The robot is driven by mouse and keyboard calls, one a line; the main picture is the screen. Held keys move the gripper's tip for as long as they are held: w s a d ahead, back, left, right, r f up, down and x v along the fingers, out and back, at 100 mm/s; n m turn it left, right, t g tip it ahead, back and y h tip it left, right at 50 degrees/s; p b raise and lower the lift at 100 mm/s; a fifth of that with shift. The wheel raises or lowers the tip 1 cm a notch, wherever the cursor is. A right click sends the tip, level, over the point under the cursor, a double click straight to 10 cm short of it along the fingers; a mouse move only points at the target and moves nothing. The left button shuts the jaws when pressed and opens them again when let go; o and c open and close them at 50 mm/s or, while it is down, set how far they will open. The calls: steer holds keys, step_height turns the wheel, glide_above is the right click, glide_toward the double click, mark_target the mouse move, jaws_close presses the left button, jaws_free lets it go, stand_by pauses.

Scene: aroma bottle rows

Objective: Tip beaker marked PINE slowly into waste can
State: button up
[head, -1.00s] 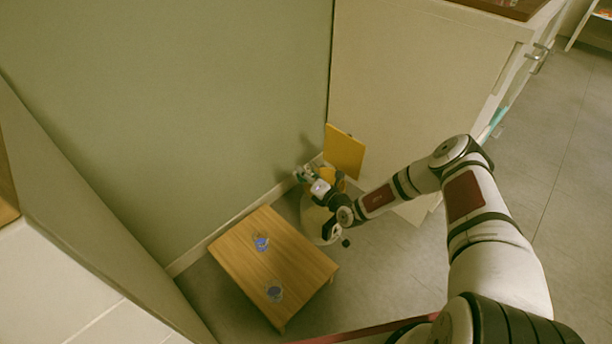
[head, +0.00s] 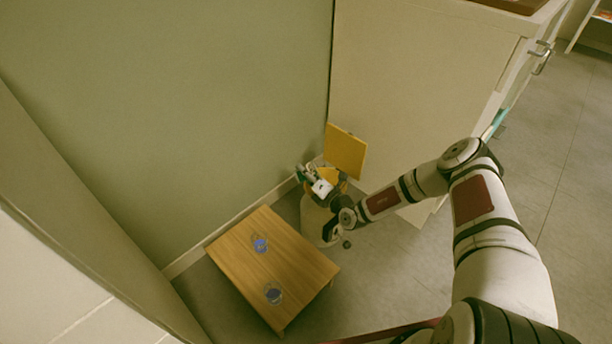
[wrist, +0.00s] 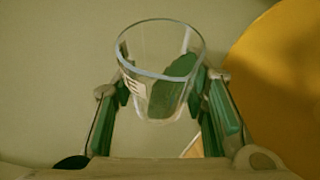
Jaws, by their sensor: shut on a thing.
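My gripper (wrist: 160,95) is shut on a clear glass beaker (wrist: 140,55), with a green finger on each side of it. Dark green liquid (wrist: 174,88) lies slanted against the beaker's right side in the wrist view. Part of a white marking, ending in what looks like an E, shows on the glass; the full word cannot be read. In the head view my gripper (head: 312,180) is over the waste can (head: 312,218), a pale can with a yellow top. The can's upright yellow lid (head: 345,152) stands behind. My gripper hides much of the can's opening.
A low wooden table (head: 235,252) stands left of the can. On it are two glass beakers with blue contents, one farther back (head: 260,246) and one nearer (head: 273,293). A green wall and a pale cabinet (head: 420,100) close in the corner behind.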

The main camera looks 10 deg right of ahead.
steer(key=shift+m+b, duration=0.4)
steer(key=shift+b, duration=0.2)
steer(key=shift+d+f+m+t+b, duration=0.15)
steer(key=shift+f+m+t+b, duration=0.1)
steer(key=shift+m+t+b, duration=0.45)
stand_by(0.7)
steer(key=shift+d+r+m+y+b, duration=0.2)
steer(key=shift+d+m+y+b, duration=0.25)
steer(key=shift+m+b, duration=0.2)
steer(key=shift+d, duration=0.1)
steer(key=shift+d+r+m+b, duration=0.1)
steer(key=shift+r+m+b, duration=0.05)
steer(key=shift+m+b, duration=0.2)
steer(key=shift+r+m+t, duration=0.2)
steer(key=shift+m+t, duration=0.1)
steer(key=shift+d+r+m+t+b, duration=0.25)
steer(key=shift+m+b, duration=0.2)
steer(key=shift+m, duration=0.25)
stand_by(0.3)
stand_by(0.4)
